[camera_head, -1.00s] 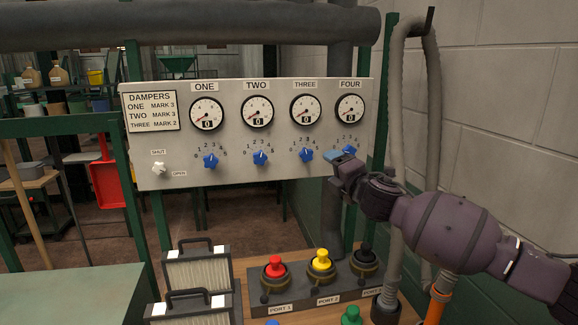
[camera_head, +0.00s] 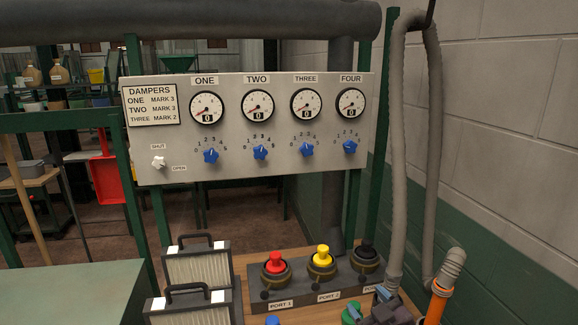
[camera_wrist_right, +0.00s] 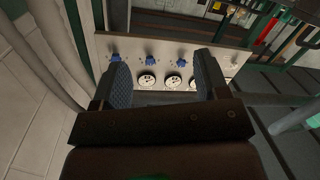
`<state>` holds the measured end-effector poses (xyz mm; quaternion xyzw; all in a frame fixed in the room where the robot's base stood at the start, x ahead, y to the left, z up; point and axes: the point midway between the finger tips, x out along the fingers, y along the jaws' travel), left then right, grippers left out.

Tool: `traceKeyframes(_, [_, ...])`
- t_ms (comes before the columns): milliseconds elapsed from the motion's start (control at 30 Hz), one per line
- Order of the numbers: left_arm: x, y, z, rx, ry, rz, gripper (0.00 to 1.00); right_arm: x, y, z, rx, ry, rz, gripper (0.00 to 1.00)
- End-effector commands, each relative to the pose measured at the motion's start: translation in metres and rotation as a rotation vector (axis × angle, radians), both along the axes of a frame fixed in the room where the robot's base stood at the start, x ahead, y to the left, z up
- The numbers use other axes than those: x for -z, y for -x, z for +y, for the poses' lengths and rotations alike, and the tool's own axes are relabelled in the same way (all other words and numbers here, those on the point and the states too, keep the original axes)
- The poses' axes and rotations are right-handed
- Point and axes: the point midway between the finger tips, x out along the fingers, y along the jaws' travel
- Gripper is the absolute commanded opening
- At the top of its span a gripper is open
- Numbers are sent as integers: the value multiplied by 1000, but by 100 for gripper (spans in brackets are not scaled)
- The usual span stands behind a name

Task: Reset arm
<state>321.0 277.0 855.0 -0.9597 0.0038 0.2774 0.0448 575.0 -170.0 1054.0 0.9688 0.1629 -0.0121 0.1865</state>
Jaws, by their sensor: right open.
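My right gripper (camera_head: 382,298) is low at the bottom right in the head view, near the green cap, with most of its arm out of frame. In the right wrist view its two fingers (camera_wrist_right: 160,85) stand wide apart with nothing between them. The control panel (camera_head: 280,172) with dials and blue knobs shows upside down beyond the fingers in the wrist view. The gripper is apart from the knobs, including knob four (camera_head: 350,146). My left gripper is not in view.
Port caps in red (camera_head: 275,262), yellow (camera_head: 322,256) and black stand on the bench block. A green cap (camera_head: 351,312) is beside my right gripper. A grey hose (camera_head: 398,150) and an orange pipe (camera_head: 437,302) are at the right. Two filters (camera_head: 197,266) stand at the left.

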Motion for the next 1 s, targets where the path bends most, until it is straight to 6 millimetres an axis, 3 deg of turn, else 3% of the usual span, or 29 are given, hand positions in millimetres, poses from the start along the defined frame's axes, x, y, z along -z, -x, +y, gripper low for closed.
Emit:
traceKeyframes(33, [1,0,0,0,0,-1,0,18,15,-10,32,-35,36,68])
traceKeyframes(267, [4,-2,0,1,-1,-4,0,83,82,-55,176,-129,178,68])
traceKeyframes(400, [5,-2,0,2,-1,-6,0,125,132,-80,269,-164,275,68])
traceKeyframes(600, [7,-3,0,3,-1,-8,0,179,204,-102,374,-186,415,68])
traceKeyframes(800, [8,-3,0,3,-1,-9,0,204,245,-106,409,-188,491,68])
traceKeyframes(1000, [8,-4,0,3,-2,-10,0,208,251,-107,413,-186,502,68])
